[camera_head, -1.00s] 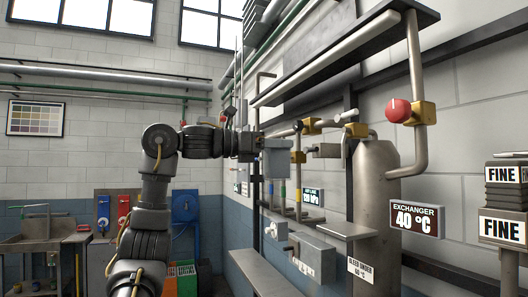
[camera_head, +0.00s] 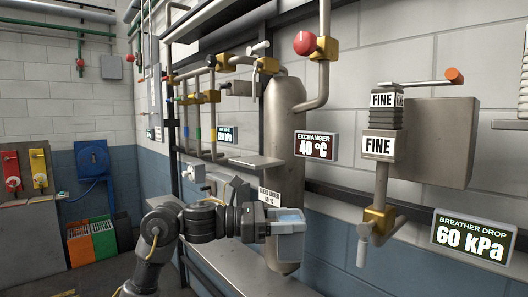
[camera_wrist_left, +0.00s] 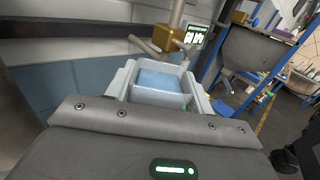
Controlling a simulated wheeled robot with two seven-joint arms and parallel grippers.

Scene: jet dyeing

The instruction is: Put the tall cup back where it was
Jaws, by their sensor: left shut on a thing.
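My left gripper (camera_head: 284,222) is in the lower middle of the head view, and its arm comes in from the left. It is shut on a light grey, box-like thing with a pale blue top (camera_head: 291,213), which I take to be the tall cup. In the left wrist view the cup's blue surface (camera_wrist_left: 160,82) shows between the two grey fingers (camera_wrist_left: 160,97). The fingers hide most of its sides, so I cannot tell its full height. The cup is held in front of the metal bench and the grey cylinder. My right gripper is not in view.
A metal bench (camera_head: 232,258) runs along the wall behind my gripper. The exchanger cylinder (camera_head: 284,130), a small shelf (camera_head: 256,161) and pipes stand above it. A filter pipe with a valve (camera_head: 380,215) hangs to the right. A breather drop display (camera_head: 473,236) is further right.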

